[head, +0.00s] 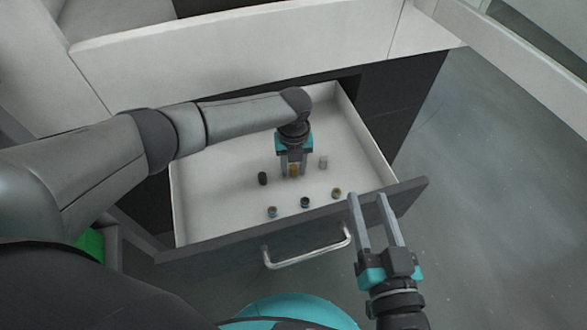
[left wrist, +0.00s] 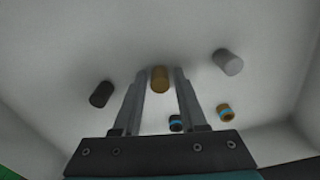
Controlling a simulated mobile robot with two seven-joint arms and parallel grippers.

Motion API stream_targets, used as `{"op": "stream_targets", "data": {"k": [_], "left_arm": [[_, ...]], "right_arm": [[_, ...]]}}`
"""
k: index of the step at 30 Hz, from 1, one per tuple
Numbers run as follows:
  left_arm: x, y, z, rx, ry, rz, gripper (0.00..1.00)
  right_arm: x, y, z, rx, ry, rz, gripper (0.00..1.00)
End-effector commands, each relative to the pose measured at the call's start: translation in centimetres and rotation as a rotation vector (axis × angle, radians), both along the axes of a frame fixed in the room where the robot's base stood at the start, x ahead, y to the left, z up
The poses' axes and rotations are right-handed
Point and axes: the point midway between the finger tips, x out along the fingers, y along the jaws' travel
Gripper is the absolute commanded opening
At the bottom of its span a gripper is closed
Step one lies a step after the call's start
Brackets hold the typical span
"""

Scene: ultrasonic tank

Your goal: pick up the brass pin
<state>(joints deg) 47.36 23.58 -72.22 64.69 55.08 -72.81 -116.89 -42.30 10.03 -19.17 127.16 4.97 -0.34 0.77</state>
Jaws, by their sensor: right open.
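The brass pin (head: 293,171) stands in the open white drawer, between the fingers of my left gripper (head: 292,174). In the left wrist view the brass pin (left wrist: 160,79) sits between the fingertips of my left gripper (left wrist: 160,74). A gap shows on each side of the pin, so the gripper is open around it. The pin's lower part is partly hidden by a finger in the head view. My right gripper (head: 367,197) is open and empty, in front of the drawer's right front edge.
The drawer front has a metal handle (head: 307,252).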

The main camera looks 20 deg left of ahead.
Motion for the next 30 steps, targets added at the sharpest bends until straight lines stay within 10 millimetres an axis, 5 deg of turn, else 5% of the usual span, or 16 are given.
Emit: {"op": "stream_targets", "data": {"k": [10,30], "left_arm": [[0.00,-0.01,0.01,0.000,0.000,0.000,0.01],[0.04,-0.01,0.17,-0.001,-0.001,0.000,0.00]], "right_arm": [[-0.01,0.02,0.00,0.000,0.001,0.000,0.50],[0.14,-0.14,-0.03,-0.008,0.006,-0.001,0.50]]}}
